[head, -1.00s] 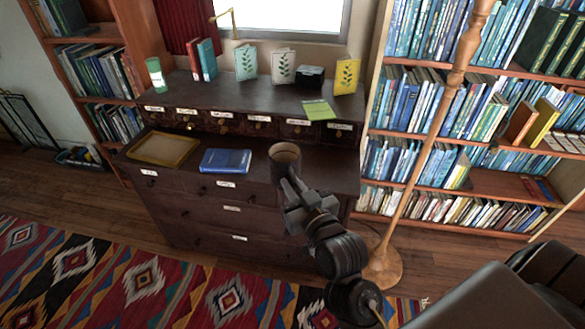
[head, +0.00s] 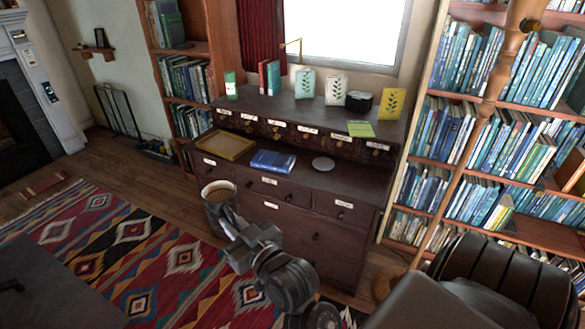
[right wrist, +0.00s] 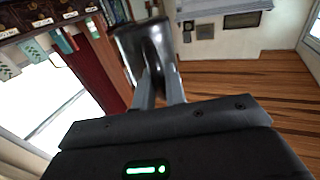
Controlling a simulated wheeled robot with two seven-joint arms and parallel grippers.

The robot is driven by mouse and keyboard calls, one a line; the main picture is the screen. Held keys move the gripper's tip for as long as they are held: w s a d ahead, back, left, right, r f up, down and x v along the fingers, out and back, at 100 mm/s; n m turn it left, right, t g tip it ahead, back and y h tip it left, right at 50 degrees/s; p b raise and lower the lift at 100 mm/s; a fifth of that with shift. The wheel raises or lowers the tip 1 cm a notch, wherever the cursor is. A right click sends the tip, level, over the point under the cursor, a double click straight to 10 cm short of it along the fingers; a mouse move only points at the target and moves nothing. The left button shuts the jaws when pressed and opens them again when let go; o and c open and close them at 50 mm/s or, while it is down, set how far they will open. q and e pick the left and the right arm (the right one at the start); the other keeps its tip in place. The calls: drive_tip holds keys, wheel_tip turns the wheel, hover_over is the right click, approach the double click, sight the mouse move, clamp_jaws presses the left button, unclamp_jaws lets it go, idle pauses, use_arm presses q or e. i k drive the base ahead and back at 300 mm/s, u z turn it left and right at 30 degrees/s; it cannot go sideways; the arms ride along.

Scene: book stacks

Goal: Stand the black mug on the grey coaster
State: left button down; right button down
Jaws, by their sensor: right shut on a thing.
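The black mug (head: 217,205) is dark with a brownish inside and is in my right gripper (head: 230,222). It is held in front of the dresser's left part, out over the floor side, and looks roughly upright. In the right wrist view the glossy dark mug (right wrist: 143,48) sits between the two fingers of my right gripper (right wrist: 160,80). The grey coaster (head: 323,164) is a small round disc lying bare on the dresser's lower top, to the right of and beyond the mug. My left gripper is not in view.
The dark dresser (head: 345,186) also bears a yellow tray (head: 224,145) and a blue book (head: 273,161), left of the coaster. A wooden lamp pole (head: 470,140) stands at the right.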

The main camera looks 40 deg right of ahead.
sight(323, 166)
drive_tip(key=u, duration=0.35)
drive_tip(key=i, duration=1.7)
drive_tip(key=z, duration=0.65)
drive_tip(key=i, duration=0.85)
drive_tip(key=z, duration=1.5)
drive_tip(key=i, duration=0.5)
drive_tip(key=z, duration=0.4)
